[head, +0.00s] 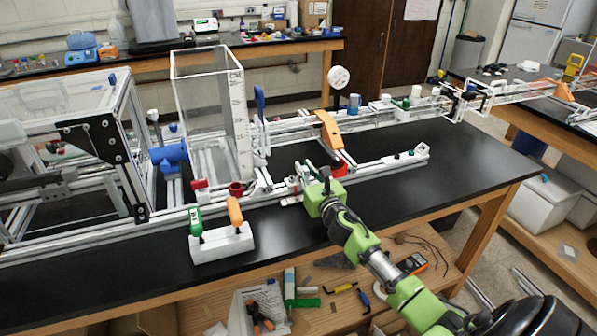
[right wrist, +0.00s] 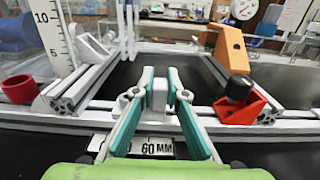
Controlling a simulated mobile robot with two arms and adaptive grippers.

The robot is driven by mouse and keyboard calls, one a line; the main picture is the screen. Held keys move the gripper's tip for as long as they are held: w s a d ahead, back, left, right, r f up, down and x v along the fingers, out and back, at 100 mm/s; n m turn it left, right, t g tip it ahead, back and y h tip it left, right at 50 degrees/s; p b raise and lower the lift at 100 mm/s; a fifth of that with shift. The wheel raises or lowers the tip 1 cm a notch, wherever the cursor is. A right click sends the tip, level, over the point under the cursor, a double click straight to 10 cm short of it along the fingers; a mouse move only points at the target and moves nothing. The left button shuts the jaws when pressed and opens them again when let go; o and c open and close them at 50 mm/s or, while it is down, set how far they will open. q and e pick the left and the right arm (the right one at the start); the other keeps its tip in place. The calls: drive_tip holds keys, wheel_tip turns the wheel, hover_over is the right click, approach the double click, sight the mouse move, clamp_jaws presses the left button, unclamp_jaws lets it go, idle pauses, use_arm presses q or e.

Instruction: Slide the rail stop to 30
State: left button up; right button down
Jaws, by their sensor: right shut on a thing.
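My right gripper (head: 303,172) reaches from the lower right to the near rail of the aluminium frame on the black bench. In the right wrist view its teal-backed fingers (right wrist: 158,90) are closed on a small light-grey block (right wrist: 158,98), which appears to be the rail stop. The fingers hide most of it in the head view. A scale plate (right wrist: 150,146) under the fingers reads "60 MM"; its other marks are hidden or cut off. My left gripper is out of view.
A red bracket with a black knob (right wrist: 240,92) sits right of the fingers, below an orange arch (head: 328,130). A red cup (head: 237,189) stands to the left. A white holder (head: 222,243) with green- and orange-handled tools stands nearer. The bench is clear at right.

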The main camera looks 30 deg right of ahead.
drive_tip(key=c, duration=2)
unclamp_jaws()
drive_tip(key=shift+a, duration=0.1)
drive_tip(key=shift+s+f, duration=0.1)
drive_tip(key=shift+s, duration=0.1)
drive_tip(key=v, duration=1.1)
drive_tip(key=shift+s, duration=0.3)
